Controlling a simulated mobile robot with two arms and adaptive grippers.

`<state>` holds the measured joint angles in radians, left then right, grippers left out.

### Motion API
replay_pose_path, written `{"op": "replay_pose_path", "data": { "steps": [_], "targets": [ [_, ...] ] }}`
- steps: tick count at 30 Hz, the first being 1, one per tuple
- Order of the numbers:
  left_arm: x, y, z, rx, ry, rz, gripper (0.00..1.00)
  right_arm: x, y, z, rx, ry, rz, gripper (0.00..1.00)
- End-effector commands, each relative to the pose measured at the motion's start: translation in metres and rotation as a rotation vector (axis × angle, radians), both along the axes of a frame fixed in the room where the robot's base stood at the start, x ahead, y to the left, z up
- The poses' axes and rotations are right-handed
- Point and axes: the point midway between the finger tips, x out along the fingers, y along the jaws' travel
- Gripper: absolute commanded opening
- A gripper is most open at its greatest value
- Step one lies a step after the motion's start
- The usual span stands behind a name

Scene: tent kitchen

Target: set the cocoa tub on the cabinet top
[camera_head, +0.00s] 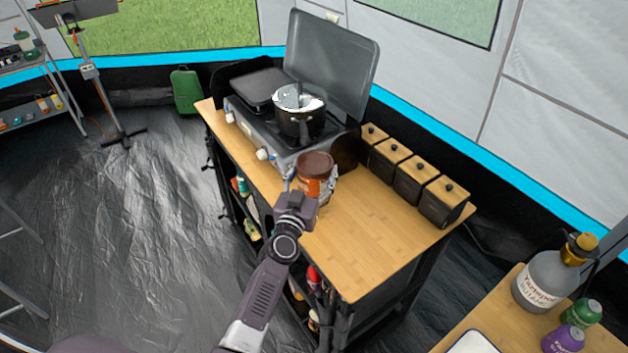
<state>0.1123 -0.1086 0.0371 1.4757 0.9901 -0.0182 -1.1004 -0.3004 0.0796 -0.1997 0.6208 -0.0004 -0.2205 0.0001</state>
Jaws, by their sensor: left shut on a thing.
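The cocoa tub (313,173) is an orange-brown tub with a dark brown lid. It is upright over the wooden cabinet top (368,228), just in front of the camp stove. My left gripper (308,190) is shut on the cocoa tub from the near side; its fingers are partly hidden by the wrist. I cannot tell whether the tub's base touches the wood. My right gripper is not in view.
A camp stove (258,122) with a raised lid and a pot (301,121) stands behind the tub. Several dark canisters (412,175) line the back edge. The cabinet top's right part is bare. A gas bottle (545,279) stands on another table at lower right.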

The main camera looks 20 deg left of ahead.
Motion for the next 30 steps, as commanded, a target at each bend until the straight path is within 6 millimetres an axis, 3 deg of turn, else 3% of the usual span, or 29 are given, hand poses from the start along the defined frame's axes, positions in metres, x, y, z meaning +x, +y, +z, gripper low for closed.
{"op": "replay_pose_path", "data": {
  "steps": [1, 4, 18, 19, 23, 30],
  "targets": [
    [-0.002, 0.001, -0.018, 0.008, 0.005, -0.003, 0.11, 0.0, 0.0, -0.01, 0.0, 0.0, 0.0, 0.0],
    [-0.002, 0.001, -0.03, 0.006, 0.003, -0.002, 0.11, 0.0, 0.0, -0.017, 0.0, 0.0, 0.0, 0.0],
    [-0.002, 0.001, -0.038, 0.002, 0.003, 0.0, 0.11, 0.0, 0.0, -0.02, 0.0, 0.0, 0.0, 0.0],
    [-0.002, 0.0, -0.038, 0.002, 0.006, -0.001, 0.66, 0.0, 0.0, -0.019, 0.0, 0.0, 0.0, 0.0],
    [-0.003, 0.0, -0.038, 0.002, 0.006, -0.001, 0.8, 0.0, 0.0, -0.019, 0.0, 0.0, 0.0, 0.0],
    [-0.003, 0.0, -0.038, 0.002, 0.006, -0.001, 0.81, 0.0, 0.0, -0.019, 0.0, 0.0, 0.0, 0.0]
  ]
}}
